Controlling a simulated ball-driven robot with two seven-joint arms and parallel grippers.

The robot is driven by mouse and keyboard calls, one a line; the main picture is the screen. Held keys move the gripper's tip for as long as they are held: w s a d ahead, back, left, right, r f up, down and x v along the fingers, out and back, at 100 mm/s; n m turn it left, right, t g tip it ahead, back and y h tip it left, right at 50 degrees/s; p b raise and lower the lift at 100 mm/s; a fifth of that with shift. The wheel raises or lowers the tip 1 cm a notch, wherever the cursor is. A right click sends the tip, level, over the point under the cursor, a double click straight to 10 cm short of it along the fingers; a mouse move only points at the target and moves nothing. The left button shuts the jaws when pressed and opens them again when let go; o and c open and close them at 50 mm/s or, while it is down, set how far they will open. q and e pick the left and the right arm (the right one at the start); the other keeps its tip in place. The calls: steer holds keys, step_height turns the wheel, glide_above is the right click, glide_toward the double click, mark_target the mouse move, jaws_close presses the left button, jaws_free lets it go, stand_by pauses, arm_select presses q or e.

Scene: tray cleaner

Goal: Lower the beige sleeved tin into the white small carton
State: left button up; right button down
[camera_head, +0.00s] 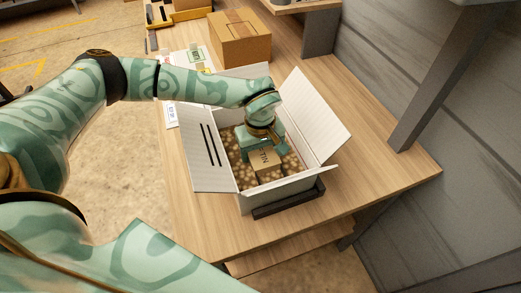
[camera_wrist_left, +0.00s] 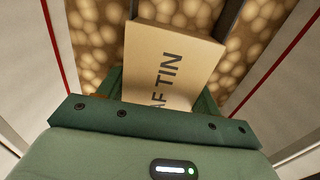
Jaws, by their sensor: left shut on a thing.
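The white small carton (camera_head: 283,189) stands on the wooden table with its flaps spread open. Round tan filler covers its bottom, and the filler (camera_wrist_left: 100,32) also shows in the left wrist view. My left gripper (camera_head: 262,150) reaches down inside the carton. It is shut on the beige sleeved tin (camera_head: 265,163), whose face with dark "TIN" lettering also shows in the left wrist view (camera_wrist_left: 170,62). The tin is low in the carton, close to the filler; I cannot tell whether it touches. The fingertips are mostly hidden in both views. My right gripper is not in view.
The carton sits by a dark strip (camera_head: 288,200) on the table (camera_head: 375,175). A closed brown cardboard box (camera_head: 240,38) stands farther back, with papers beside it. A grey post (camera_head: 425,85) rises at the right, and the carton's flaps stick out around the opening.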

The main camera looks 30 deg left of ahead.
arm_select(q)
steer(key=shift+f, duration=0.2)
stand_by(0.6)
steer(key=o, duration=1.2)
steer(key=shift+o, duration=0.2)
